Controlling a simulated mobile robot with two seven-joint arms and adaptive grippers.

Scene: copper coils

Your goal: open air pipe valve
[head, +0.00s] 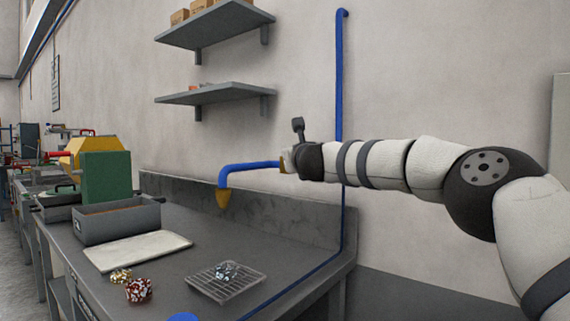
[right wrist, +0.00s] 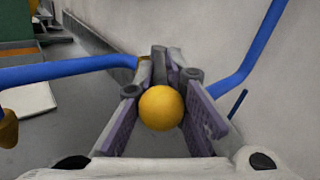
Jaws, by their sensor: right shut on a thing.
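The blue air pipe (head: 250,167) runs along the wall above the bench and ends at the left in a downward brass nozzle (head: 222,198). It also shows in the right wrist view (right wrist: 70,70), with the nozzle at the left edge. My right gripper (head: 288,160) is at the pipe's right end. In the right wrist view, my right gripper (right wrist: 160,105) has its fingers on either side of a round yellow valve knob (right wrist: 161,108) and is shut on it. The valve body behind the knob is mostly hidden. My left gripper is not in view.
The grey bench (head: 205,255) holds a wire rack (head: 225,282) with small pieces, a white board (head: 137,250), a grey bin (head: 117,222) and red and yellow clusters (head: 139,290). Two shelves (head: 215,94) hang above. A vertical blue pipe (head: 341,80) runs behind my right arm.

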